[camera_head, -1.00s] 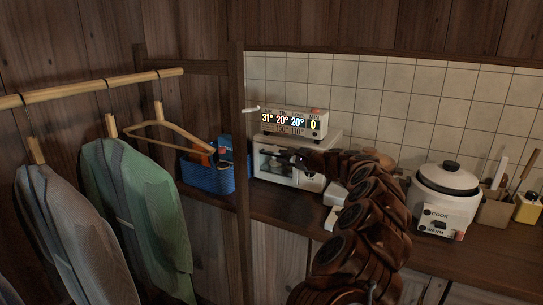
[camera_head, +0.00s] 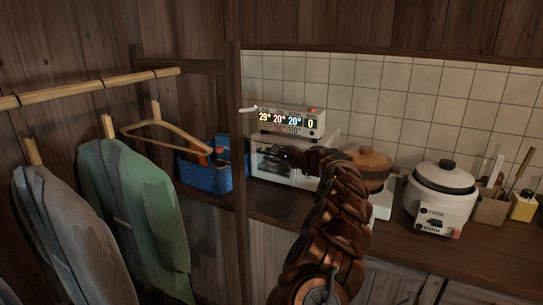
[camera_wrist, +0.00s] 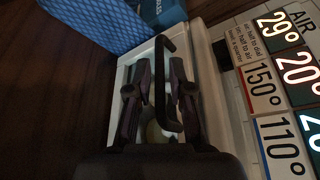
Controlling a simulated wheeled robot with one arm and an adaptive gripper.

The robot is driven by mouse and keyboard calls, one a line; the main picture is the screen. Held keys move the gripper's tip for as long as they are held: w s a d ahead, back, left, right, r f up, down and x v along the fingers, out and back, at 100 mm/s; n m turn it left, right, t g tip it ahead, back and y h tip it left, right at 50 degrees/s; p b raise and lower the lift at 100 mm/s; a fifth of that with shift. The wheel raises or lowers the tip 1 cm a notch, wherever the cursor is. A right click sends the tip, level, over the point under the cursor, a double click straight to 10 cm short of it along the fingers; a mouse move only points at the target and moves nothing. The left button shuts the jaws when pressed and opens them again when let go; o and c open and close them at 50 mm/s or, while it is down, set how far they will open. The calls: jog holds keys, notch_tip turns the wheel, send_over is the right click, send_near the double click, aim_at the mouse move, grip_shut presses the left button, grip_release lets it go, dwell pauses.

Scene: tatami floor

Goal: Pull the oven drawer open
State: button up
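The small white oven (camera_head: 262,163) stands on the dark counter against the tiled wall, with a dark glass front. In the wrist view its black bar handle (camera_wrist: 161,72) runs across the pale front (camera_wrist: 208,75). My gripper (camera_wrist: 163,78) is open, with one dark finger on each side of the handle and gaps visible between. I cannot tell whether either finger touches it. In the head view my gripper (camera_head: 288,155) is small and dark at the oven's front, and my arm hides the oven's right part. The oven front looks closed.
A lit temperature panel (camera_head: 290,121) sits on the oven. A blue basket (camera_head: 205,175) stands close on its left, beside a wooden post (camera_head: 239,200). A lidded pot (camera_head: 368,165) and a rice cooker (camera_head: 443,190) stand to the right. Clothes (camera_head: 135,210) hang at left.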

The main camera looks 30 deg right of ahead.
grip_shut()
jog(key=shift+a+f, duration=0.1)
dwell(0.5)
